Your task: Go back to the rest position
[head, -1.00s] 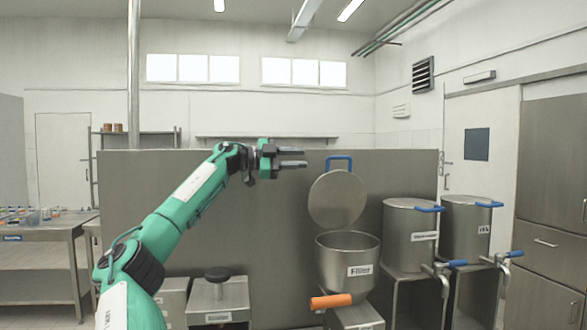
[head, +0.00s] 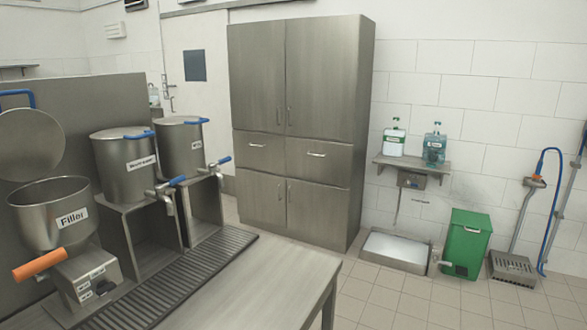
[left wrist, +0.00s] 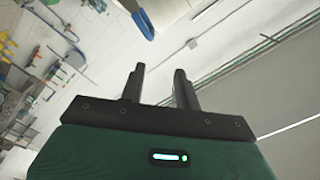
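My left gripper (left wrist: 158,88) shows in the left wrist view. Its two dark fingers stand apart with nothing between them. Neither of my arms shows in the head view now. The right gripper is in no view. The metal Filler funnel (head: 52,215) stands at the left of the head view, with its round lid (head: 28,142) tilted up and an orange handle (head: 40,264) at its front.
Two lidded steel pots (head: 122,172) with blue-handled taps stand behind a ribbed drain grate (head: 180,285) on a metal table (head: 275,285). A tall steel cabinet (head: 300,125), a green bin (head: 466,243) and soap bottles (head: 394,142) stand along the wall. The tiled floor between is clear.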

